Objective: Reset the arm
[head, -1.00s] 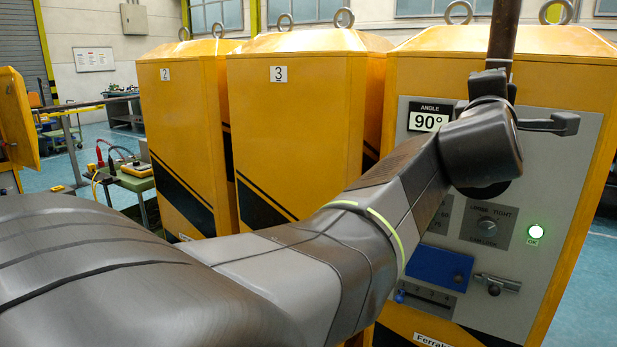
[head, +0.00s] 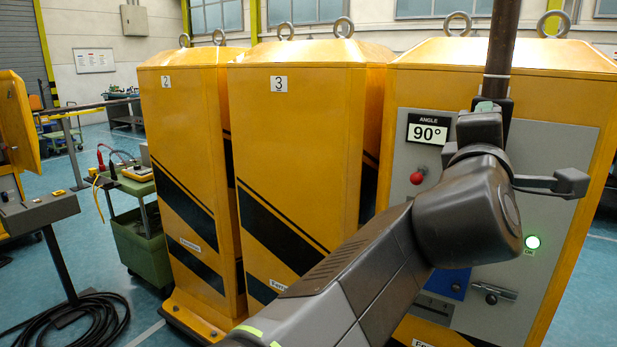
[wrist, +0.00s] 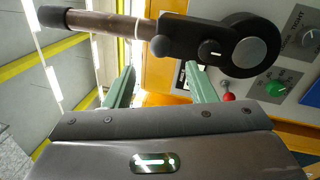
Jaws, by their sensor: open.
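The machine's lever (wrist: 100,28) has a dark hub and a brown rod with a dark end cap in the wrist view. In the head view its rod (head: 500,45) stands upright in front of the yellow cabinet, beside the display (head: 429,132) reading 90°. My gripper (wrist: 160,88) is open, its two green fingers apart with nothing between them. The fingertips lie close to the lever's rod and hub; I cannot tell whether they touch. In the head view my wrist hides the lever's lower part and much of the panel.
A slide bolt (head: 494,293) sits lower down. Cabinets 2 (head: 180,130) and 3 (head: 295,140) stand left. A cart (head: 140,230) and coiled cable (head: 75,325) are on the floor.

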